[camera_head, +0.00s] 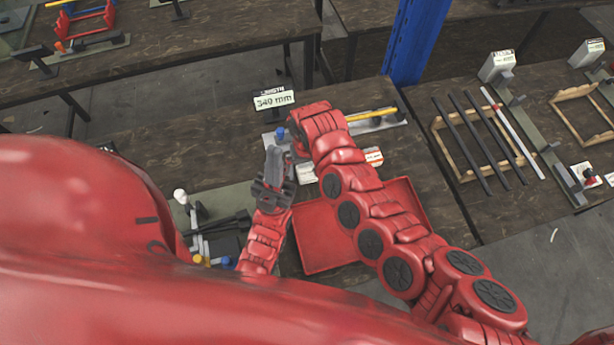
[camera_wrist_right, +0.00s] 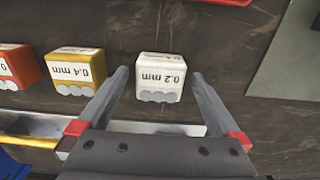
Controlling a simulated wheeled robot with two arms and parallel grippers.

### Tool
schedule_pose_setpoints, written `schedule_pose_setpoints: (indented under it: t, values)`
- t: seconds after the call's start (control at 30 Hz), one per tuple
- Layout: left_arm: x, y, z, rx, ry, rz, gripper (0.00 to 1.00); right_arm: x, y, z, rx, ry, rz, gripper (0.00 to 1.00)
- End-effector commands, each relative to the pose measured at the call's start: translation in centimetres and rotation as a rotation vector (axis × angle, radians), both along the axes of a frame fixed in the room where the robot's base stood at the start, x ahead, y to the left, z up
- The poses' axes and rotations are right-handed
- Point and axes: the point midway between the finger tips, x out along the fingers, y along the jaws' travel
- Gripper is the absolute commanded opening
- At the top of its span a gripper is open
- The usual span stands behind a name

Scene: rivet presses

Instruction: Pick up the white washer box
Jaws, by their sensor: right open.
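The white washer box (camera_wrist_right: 160,78), labelled 0.2 mm, stands on the dark table in the right wrist view. My right gripper (camera_wrist_right: 159,75) is open, with one finger on either side of the box in the picture. I cannot tell whether the fingers touch it or how far above it they are. In the head view a white box (camera_head: 306,173), apparently the same one, shows partly beside my right wrist, which hides my right gripper. My left gripper (camera_head: 272,160) is to the left of it; its finger gap is not clear.
A yellow 0.4 mm box (camera_wrist_right: 76,71) and an orange-red box (camera_wrist_right: 18,66) stand in line with the white one. A red tray (camera_head: 325,240) lies on the near side. A 340 mm sign (camera_head: 273,99) and a rail with a yellow rod (camera_head: 372,115) are behind.

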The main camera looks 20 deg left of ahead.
Motion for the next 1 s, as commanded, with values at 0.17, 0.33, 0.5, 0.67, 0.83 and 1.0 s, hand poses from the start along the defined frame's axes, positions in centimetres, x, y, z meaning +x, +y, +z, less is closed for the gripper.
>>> schedule_pose_setpoints:
  t: [0.17,0.33,0.5,0.67,0.83,1.0]
  values:
    - [0.0,0.0,-0.32,0.0,0.0,0.0,0.0,0.02,0.0,-0.38,0.001,-0.001,-0.001,1.0]
    - [0.0,-0.01,-0.3,0.0,0.0,0.0,0.0,0.04,0.0,-0.35,0.001,-0.001,-0.001,0.82]
    - [0.0,-0.01,-0.3,0.0,0.0,0.0,0.0,0.05,0.0,-0.35,0.001,-0.001,-0.001,0.51]
    - [-0.01,0.0,-0.31,0.0,-0.001,0.0,0.0,0.05,-0.01,-0.36,0.001,-0.001,-0.001,0.23]
    - [0.0,0.0,-0.31,0.0,0.0,0.0,0.0,0.05,-0.01,-0.36,0.001,-0.001,-0.001,0.07]
    - [-0.01,0.0,-0.16,0.0,0.0,0.0,0.0,0.05,-0.02,-0.2,0.001,-0.001,-0.001,0.07]
